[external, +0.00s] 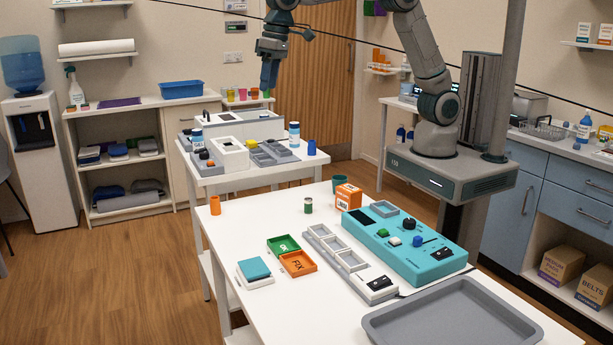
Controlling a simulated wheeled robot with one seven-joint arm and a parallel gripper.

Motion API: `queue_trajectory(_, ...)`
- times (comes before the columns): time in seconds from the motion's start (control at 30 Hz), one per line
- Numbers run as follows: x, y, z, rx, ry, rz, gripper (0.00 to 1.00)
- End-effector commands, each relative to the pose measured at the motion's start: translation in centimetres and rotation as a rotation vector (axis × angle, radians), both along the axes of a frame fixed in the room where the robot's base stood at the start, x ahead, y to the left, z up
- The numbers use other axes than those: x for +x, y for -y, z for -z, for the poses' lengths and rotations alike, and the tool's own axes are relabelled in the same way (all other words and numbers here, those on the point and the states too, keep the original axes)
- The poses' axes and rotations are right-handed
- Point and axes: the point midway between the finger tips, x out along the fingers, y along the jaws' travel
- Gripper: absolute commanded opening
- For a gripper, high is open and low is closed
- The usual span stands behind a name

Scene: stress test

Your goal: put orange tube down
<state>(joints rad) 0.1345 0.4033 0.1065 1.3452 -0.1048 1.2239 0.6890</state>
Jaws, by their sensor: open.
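An orange tube (215,204) stands upright on the far left corner of the white front table (240,222). My gripper (268,88) is raised high above the back table, well apart from the tube, with its fingers pointing down. It is open, and I see nothing held in it. The gap between the fingers is too small to make out.
The front table carries a green tray (283,245), an orange tray (297,263), a teal control panel (405,245), an orange box (348,198), a small green can (308,205) and a large grey tray (450,318). Its surface around the tube is clear.

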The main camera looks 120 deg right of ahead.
Motion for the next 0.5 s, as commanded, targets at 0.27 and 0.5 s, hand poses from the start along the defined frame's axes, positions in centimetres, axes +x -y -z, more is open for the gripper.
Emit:
queue_trajectory(0.27, -10.4, -2.3, -2.8, -0.047, 0.043, -0.228, 0.50)
queue_trajectory(0.5, -19.8, -3.5, -2.1, -0.080, 0.079, -0.411, 0.50)
